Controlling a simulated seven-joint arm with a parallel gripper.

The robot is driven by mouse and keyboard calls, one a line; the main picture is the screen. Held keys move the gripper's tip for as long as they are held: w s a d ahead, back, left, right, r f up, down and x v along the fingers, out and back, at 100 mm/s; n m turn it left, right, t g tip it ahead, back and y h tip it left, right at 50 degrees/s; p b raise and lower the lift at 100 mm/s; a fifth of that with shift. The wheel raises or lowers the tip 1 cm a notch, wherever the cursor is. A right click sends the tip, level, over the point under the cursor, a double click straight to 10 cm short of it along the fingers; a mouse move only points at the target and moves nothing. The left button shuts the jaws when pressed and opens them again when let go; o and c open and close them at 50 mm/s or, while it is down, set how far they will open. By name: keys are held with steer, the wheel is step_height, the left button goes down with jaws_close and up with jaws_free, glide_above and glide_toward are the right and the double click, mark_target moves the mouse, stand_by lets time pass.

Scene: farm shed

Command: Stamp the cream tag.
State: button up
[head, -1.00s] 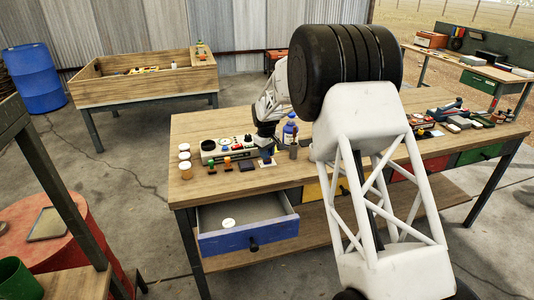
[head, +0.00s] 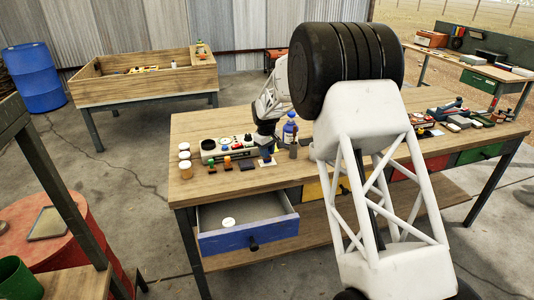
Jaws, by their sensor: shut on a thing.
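My gripper (head: 265,143) is over the left half of the workbench (head: 200,190), small in the head view. Its fingers are shut on a small dark thing that I take for a stamp, mostly hidden by the gripper. Right below it lies a small pale tag (head: 267,162) on a dark blue patch. At this size I cannot tell whether the held thing touches the tag, or whether the tag bears a mark. A flat dark pad (head: 246,165) lies just left of the tag.
Small handled pieces, one orange (head: 227,163) and one green (head: 212,165), stand left of the pad. Behind them is a pale panel (head: 228,147). Pale jars (head: 184,156) stand further left, a blue bottle (head: 290,131) to the right. The blue drawer (head: 250,238) is open.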

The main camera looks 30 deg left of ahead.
steer(key=shift+r, duration=3.15)
steer(key=shift+w+d, duration=0.1)
